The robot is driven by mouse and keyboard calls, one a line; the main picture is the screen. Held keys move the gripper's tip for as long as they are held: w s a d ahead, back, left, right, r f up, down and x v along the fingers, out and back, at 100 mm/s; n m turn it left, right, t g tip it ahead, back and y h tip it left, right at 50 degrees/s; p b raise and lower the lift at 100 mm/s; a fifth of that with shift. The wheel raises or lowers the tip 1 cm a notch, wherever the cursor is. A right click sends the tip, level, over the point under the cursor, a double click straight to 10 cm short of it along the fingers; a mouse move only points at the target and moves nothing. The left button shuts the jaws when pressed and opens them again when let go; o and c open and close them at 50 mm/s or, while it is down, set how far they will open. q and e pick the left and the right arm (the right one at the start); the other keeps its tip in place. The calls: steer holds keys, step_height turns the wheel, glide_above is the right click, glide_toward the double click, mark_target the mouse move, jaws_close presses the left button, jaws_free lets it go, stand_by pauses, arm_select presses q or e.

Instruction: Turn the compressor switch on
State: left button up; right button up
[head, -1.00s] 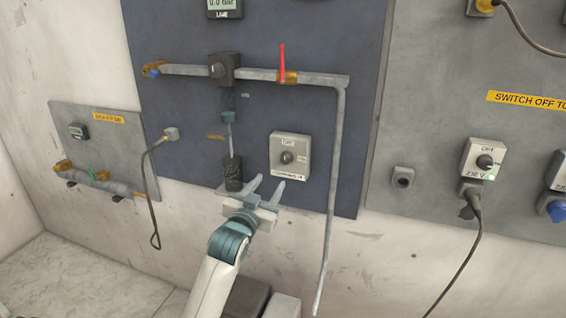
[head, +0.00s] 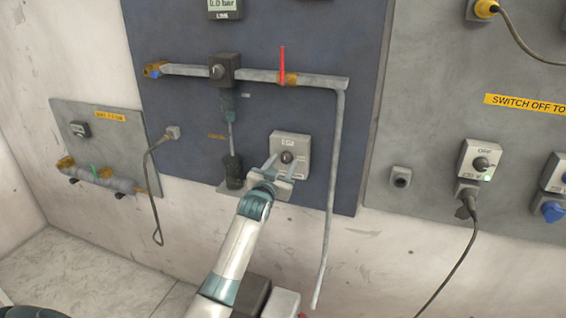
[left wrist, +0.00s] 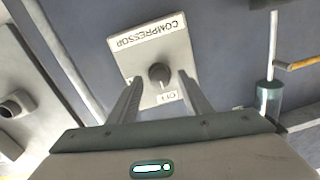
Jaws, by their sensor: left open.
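The compressor switch is a pale square box (head: 303,143) with a dark round knob (head: 287,157), mounted on the blue panel. In the left wrist view the box (left wrist: 178,52) shows the label COMPRESSOR upside down, and its knob (left wrist: 159,75) lies between my fingers. My left gripper (head: 281,163) is open in front of the switch, with one finger on each side of the knob. In the left wrist view the gripper (left wrist: 157,88) appears empty, and I cannot tell whether the fingers touch the knob. My right gripper is not in view.
A grey pipe (head: 335,200) runs down just right of the switch. A dark cylinder (head: 234,172) on a small ledge stands close to its left. A red lever valve (head: 283,66) is above. Another knob switch (head: 480,162) sits on the grey panel at right.

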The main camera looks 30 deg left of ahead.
arm_select(q)
steer(key=shift+c, duration=0.7)
steer(key=c, duration=0.9)
steer(key=shift+c, duration=0.2)
